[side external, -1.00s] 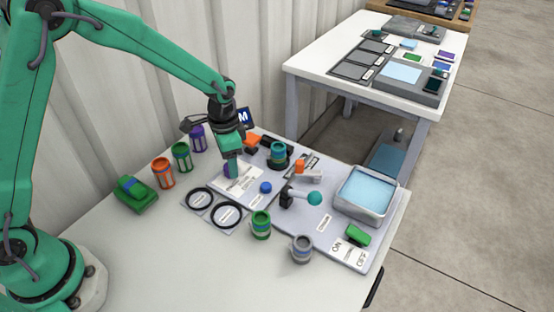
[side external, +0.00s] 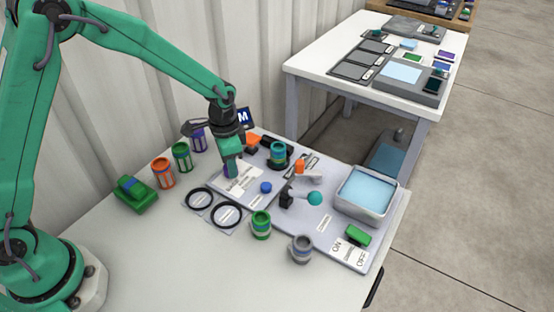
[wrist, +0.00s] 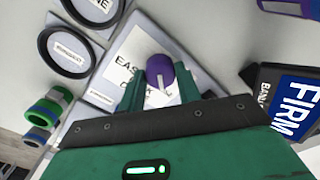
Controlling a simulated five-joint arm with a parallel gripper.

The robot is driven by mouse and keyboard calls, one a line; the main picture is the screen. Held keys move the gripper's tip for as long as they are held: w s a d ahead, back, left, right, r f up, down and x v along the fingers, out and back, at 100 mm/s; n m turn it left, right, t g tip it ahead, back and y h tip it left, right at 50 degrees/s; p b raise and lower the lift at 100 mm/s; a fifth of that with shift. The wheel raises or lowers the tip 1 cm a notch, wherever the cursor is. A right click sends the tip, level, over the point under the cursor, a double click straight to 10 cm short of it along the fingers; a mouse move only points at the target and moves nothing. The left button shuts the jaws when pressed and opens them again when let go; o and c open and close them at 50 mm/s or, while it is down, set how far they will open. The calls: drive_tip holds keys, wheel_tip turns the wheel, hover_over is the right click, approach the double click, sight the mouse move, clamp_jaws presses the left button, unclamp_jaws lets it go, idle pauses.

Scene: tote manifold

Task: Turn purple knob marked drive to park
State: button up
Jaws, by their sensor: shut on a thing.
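The purple knob (wrist: 160,69) with a pale pointer line stands on a white labelled plate (wrist: 128,48) in the wrist view. My gripper (wrist: 161,78) has its two green fingers on either side of the knob and is shut on it. In the side view my gripper (side external: 230,160) reaches down to the plate's back left, and the purple knob (side external: 228,171) shows partly below it. The plate's lettering is partly covered by my fingers and the knob. I cannot read a drive or park mark.
Two black rings (side external: 227,214) lie in front of the plate. A blue ball-like knob (side external: 266,187), a teal-tipped lever (side external: 314,198) and a basin (side external: 368,193) are to the right. Orange (side external: 162,173), green (side external: 182,157) and purple (side external: 199,139) canisters stand left.

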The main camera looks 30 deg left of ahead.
drive_tip(key=shift+m, duration=0.3)
drive_tip(key=m, duration=0.9)
idle(0.4)
drive_tip(key=shift+r, duration=0.1)
drive_tip(key=o, duration=1)
drive_tip(key=shift+c, duration=0.2)
